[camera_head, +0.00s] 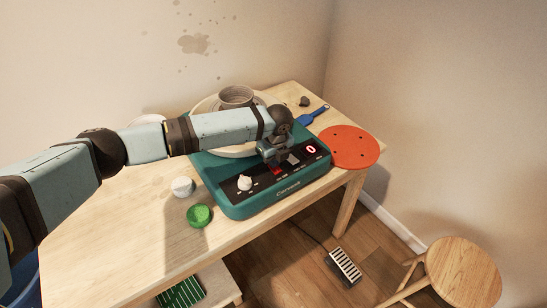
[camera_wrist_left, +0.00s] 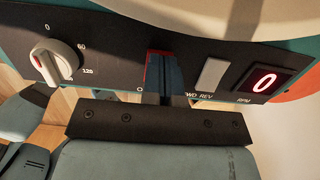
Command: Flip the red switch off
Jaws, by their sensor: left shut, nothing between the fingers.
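The red switch (camera_head: 278,171) is on the black front panel of the teal pottery wheel, between the white knob (camera_head: 245,183) and the lit red display (camera_head: 311,149). My left gripper (camera_head: 272,158) is right over it, with shut, empty fingers. In the left wrist view the shut fingers (camera_wrist_left: 166,80) cover most of the red switch (camera_wrist_left: 147,72); only a red edge shows, so I cannot tell its position or whether I touch it. A grey switch (camera_wrist_left: 211,74) marked REV sits beside it. The display (camera_wrist_left: 265,80) reads 0. My right gripper is out of view.
The teal wheel (camera_head: 236,208) stands on a wooden table (camera_head: 120,225), with a grey pot (camera_head: 236,96) on top. A green sponge (camera_head: 199,215), a white round item (camera_head: 182,187) and an orange disc (camera_head: 352,147) lie around it. A pedal (camera_head: 343,267) and stool (camera_head: 462,272) are below.

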